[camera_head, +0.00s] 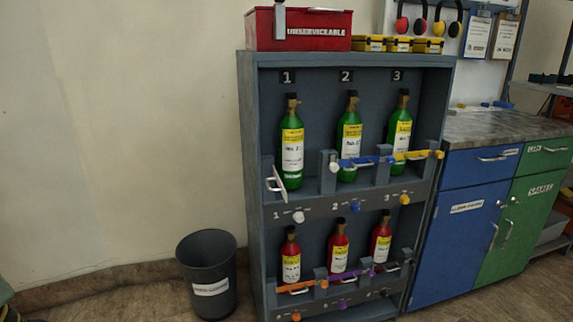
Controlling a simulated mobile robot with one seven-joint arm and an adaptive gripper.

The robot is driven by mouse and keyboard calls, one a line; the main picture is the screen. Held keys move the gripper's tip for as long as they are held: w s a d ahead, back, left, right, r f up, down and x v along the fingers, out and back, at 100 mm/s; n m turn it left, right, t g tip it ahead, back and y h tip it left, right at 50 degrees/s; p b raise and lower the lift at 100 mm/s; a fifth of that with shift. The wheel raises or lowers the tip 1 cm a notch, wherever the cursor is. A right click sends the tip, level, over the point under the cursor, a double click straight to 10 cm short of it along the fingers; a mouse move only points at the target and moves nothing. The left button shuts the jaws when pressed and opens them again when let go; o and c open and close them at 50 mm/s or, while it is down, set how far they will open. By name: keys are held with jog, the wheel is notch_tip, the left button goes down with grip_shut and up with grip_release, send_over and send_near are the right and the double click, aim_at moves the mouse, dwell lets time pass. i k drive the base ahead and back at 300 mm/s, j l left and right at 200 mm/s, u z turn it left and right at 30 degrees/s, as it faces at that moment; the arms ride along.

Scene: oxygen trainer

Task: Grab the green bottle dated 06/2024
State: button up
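Three green bottles stand upright on the upper shelf of a grey rack (246,150). One is under number 1 (291,170), one under number 2 (349,125) and one under number 3 (400,125). Each has a dark top and a yellow and white label; the dates are too small to read. A blue bar (365,161) crosses in front of bottle 2, and a yellow bar (415,155) crosses in front of bottle 3. At slot 1 a pale bracket or handle (275,181) sits at the left, and no bar crosses the bottle. My gripper is not in view.
Several red bottles (338,248) stand on the lower shelf behind orange and purple bars. A red box (320,20) marked UNSERVICEABLE sits on top. A dark bin (208,258) stands left of the rack. Blue and green cabinets (465,240) stand right.

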aim_at(291, 128)
jog(key=i+j+z, duration=0.1)
jog(key=i+z, duration=0.25)
jog(key=z, duration=0.15)
jog(key=i+j+z, duration=0.3)
jog(key=z, duration=0.2)
jog(key=i, duration=0.05)
